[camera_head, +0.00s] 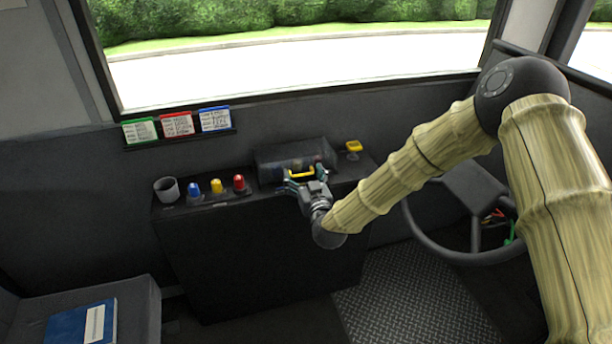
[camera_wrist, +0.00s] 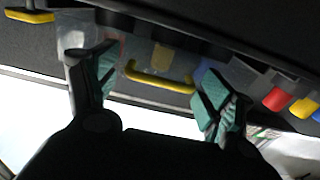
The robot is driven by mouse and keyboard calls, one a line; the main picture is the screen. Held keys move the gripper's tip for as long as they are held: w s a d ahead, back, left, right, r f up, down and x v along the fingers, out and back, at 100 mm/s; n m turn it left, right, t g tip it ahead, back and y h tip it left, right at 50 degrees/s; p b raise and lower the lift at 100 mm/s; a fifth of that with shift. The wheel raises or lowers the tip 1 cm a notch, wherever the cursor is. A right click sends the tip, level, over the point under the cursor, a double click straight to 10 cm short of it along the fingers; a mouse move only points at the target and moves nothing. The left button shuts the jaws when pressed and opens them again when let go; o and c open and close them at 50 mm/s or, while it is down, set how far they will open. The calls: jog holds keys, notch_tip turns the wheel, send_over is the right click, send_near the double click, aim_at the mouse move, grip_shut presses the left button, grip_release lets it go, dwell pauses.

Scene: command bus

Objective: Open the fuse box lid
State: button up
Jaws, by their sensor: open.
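The fuse box (camera_head: 272,157) is a dark box on top of the console, with coloured fuses showing dimly inside. Its lid looks clear and closed in the wrist view, with a yellow handle (camera_wrist: 158,83) along its edge; the handle also shows in the head view (camera_head: 301,174). My gripper (camera_head: 305,177) is open at the front of the box, its fingers pointing at it. In the wrist view, the teal-padded fingertips (camera_wrist: 163,76) stand on either side of the handle, with visible gaps. I cannot tell how far the handle reaches in between the pads.
Blue (camera_head: 194,190), yellow (camera_head: 217,186) and red (camera_head: 239,183) knobs and a grey cup (camera_head: 167,189) stand left of the box. A yellow-topped part (camera_head: 353,147) is right of it. The steering wheel (camera_head: 450,254) is at the right, beneath my arm.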

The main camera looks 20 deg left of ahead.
jog(key=shift+w+a, duration=0.2)
jog(key=shift+w, duration=0.15)
grip_shut()
jog(key=shift+d, duration=0.35)
jog(key=shift+a+r, duration=0.1)
jog(key=shift+r, duration=0.05)
